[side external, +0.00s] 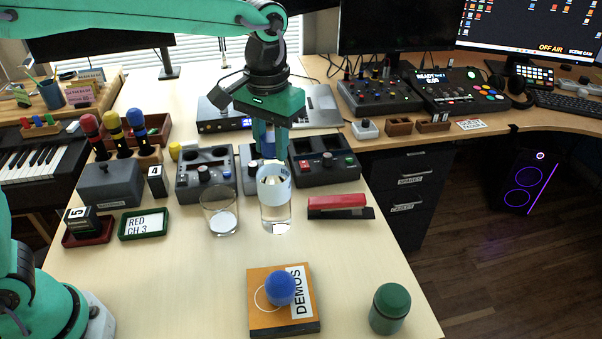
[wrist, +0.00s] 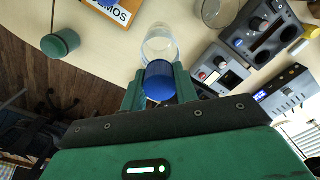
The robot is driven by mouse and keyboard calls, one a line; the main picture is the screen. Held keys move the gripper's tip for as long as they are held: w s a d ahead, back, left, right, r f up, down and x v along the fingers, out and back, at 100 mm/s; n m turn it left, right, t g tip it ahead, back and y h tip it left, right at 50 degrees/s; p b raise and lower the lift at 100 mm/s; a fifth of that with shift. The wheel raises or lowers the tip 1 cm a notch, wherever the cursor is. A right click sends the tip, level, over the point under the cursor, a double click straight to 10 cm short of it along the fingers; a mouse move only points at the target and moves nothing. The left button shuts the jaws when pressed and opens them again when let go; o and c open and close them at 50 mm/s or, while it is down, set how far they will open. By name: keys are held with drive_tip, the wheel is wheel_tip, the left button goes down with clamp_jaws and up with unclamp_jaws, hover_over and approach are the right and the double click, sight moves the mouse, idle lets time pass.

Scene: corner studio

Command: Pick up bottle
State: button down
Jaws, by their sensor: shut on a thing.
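The bottle (side external: 275,208) is clear with a pale blue band and a blue cap. It is upright at the middle of the light wood table, and I cannot tell if its base touches the tabletop. My gripper (side external: 268,150) comes down from above and is shut on its top. In the wrist view, the blue cap (wrist: 158,80) sits between my two green fingers, with the clear body (wrist: 160,45) beyond it. The fingers hide part of the bottle's top.
An empty-looking glass (side external: 220,212) stands close left of the bottle. A red stapler (side external: 338,206) lies to the right. Control boxes (side external: 205,172) stand just behind. An orange DEMOS box (side external: 260,318) with a blue ball and a green jar (side external: 390,308) are in front, with clear table between.

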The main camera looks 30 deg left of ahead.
drive_tip(key=s+d+r, duration=0.5)
drive_tip(key=s, duration=0.1)
drive_tip(key=shift+s, duration=0.2)
drive_tip(key=shift+d, duration=0.15)
idle(0.4)
